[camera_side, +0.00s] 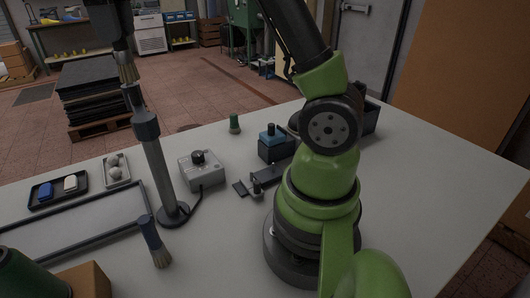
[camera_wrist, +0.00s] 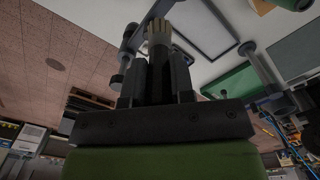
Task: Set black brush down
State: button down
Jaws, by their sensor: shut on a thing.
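My gripper (camera_side: 122,48) is high at the upper left of the side view, above the table, and it also shows in the wrist view (camera_wrist: 158,78). It is shut on the black brush (camera_side: 128,70), which points bristles down, clear of the table. In the wrist view the pale bristles of the black brush (camera_wrist: 158,32) stick out beyond the fingers. Most of its dark handle is hidden between them.
A grey post (camera_side: 155,160) on a round base stands just below the held brush in the side view. A dark rectangular outline (camera_side: 75,240) lies at left. Beyond are a black tray (camera_side: 58,198) with blocks and a grey knob box (camera_side: 203,176). The table's right side is clear.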

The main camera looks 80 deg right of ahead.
jog(key=s+d+f+n, duration=0.1)
jog(key=s+d+f, duration=0.15)
jog(key=s, duration=0.85)
jog(key=f, duration=2.6)
jog(key=shift+w+d, duration=0.2)
jog(key=shift+w, duration=0.15)
jog(key=shift+f, duration=0.15)
jog(key=c, duration=1)
grip_release()
